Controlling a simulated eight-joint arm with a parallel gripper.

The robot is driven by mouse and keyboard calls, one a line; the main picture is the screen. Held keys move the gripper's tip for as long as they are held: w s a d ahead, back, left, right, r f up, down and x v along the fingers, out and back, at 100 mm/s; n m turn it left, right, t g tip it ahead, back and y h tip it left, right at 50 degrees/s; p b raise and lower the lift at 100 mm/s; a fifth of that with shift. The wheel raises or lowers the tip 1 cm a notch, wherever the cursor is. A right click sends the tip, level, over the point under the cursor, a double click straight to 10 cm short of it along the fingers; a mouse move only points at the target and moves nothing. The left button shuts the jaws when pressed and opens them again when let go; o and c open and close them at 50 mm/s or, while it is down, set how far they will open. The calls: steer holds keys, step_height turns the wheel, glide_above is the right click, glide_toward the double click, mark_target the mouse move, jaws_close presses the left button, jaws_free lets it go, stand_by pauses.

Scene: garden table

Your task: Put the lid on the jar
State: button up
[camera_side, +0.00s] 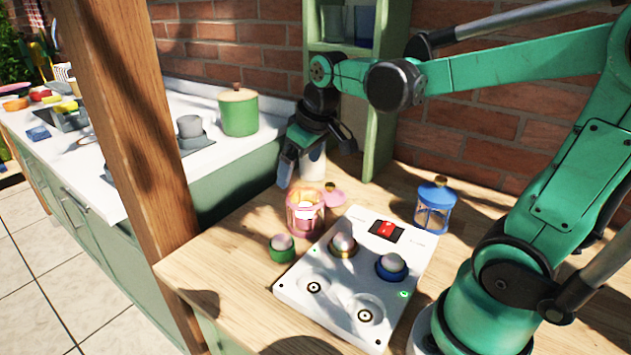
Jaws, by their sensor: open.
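A pink jar (304,222) with see-through sides stands upright on the wooden table, with something pale and orange inside. Its top looks open. A pink lid (336,198) with a gold knob sits just behind and to the right of it, apart from the rim as far as I can see. A blue jar (432,218) stands farther right, with a blue lid (437,194) and gold knob on top. My gripper (317,154) is open, above and behind the pink jar. A white cylinder (313,166) shows between its fingers; I cannot tell whether they touch it.
A white panel (335,280) with a red switch (387,229) and round recesses lies in front. Egg-like objects sit in gold, blue and green (282,254) cups. A wooden post (130,120) stands left, a green shelf (380,100) behind.

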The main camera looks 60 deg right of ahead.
steer(key=w+d+f+g, duration=0.2)
steer(key=w+d+f, duration=0.15)
steer(key=d, duration=0.55)
steer(key=g, duration=0.2)
glide_above(330, 184)
steer(key=shift+y, duration=0.4)
step_height(330, 184, down, 4)
steer(key=shift+a+f, duration=0.1)
steer(key=shift+f, duration=0.15)
steer(key=shift+f+n, duration=0.3)
steer(key=shift+f, duration=2.75)
steer(key=shift+c, duration=0.2)
